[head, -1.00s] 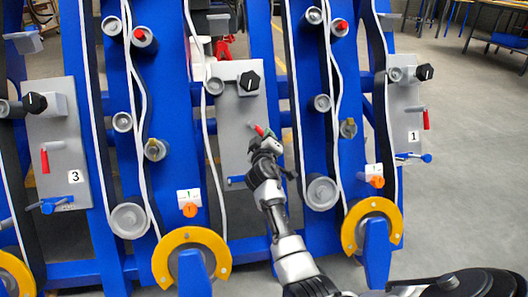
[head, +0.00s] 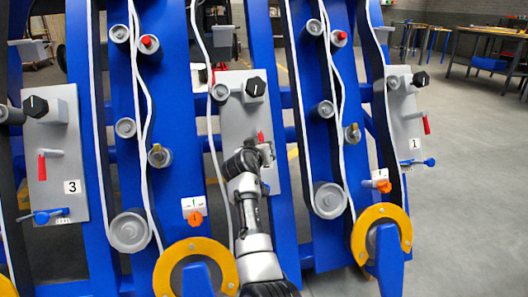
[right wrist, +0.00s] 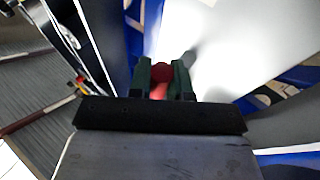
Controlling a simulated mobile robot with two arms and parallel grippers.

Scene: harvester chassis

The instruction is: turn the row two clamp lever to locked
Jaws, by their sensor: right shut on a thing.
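The row two panel (head: 237,122) is the grey plate in the middle of the head view, between panels marked 3 and 1; its own number is hidden by my arm. Its red lever handle (head: 261,137) shows just above my right gripper (head: 266,153), pointing roughly upward. In the right wrist view the red handle (right wrist: 161,72) sits between the two dark green fingers of my right gripper (right wrist: 164,78), which is shut on it. The lower part of this panel is behind my arm. My left gripper is not in view.
Above the handle is a black knob (head: 255,87). Panel 3 (head: 57,150) and panel 1 (head: 405,120) have red levers hanging down and blue handles. Blue row frames with rollers and white cords flank the middle panel. Yellow guards (head: 195,262) stand low in front.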

